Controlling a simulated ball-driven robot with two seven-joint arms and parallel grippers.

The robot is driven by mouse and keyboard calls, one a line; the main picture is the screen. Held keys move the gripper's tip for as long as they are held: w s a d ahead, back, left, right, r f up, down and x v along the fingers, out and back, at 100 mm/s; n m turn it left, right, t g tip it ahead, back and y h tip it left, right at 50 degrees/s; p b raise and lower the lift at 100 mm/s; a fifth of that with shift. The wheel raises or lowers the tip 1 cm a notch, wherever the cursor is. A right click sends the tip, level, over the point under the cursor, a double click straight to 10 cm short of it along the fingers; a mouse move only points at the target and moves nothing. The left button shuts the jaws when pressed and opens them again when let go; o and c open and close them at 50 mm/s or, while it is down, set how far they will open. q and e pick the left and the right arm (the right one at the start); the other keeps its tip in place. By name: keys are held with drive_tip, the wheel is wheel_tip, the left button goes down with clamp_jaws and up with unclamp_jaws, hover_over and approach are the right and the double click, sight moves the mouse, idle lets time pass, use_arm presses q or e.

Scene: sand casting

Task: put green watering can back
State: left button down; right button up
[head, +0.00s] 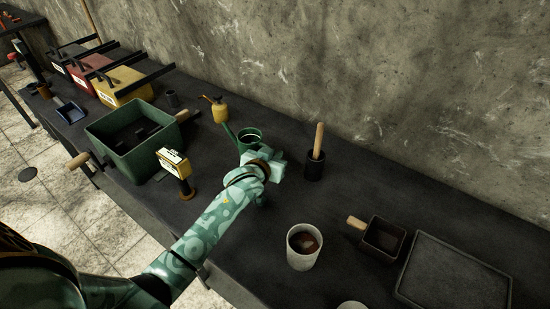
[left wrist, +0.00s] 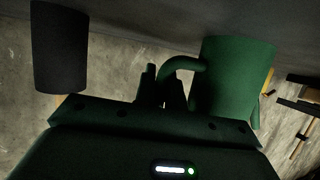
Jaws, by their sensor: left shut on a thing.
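The green watering can (head: 250,135) is near the middle of the dark bench in the head view, with its spout pointing left. My left gripper (head: 263,162) is at its near side. In the left wrist view the green can (left wrist: 232,80) stands to the right, and its curved handle (left wrist: 180,64) runs between the fingers of my left gripper (left wrist: 163,88), which is shut on it. The arm hides part of the can's lower body in the head view. I cannot tell whether the can touches the bench. My right gripper is not in view.
A yellow can (head: 219,109) stands behind left. A black holder (head: 315,166) with a wooden-handled tool is close right. A green bin (head: 118,158) and a yellow gauge (head: 173,163) are left. A white cup (head: 303,247), small box (head: 384,239) and dark tray (head: 455,275) are right.

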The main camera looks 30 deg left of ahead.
use_arm(q)
drive_tip(key=shift+r, duration=0.15)
drive_tip(key=c, duration=1.5)
unclamp_jaws()
drive_tip(key=shift+f, duration=0.2)
drive_tip(key=shift+r, duration=0.1)
drive_tip(key=shift+s+r, duration=0.2)
drive_tip(key=shift+p+v, duration=2.4)
drive_tip(key=shift+v, duration=3.45)
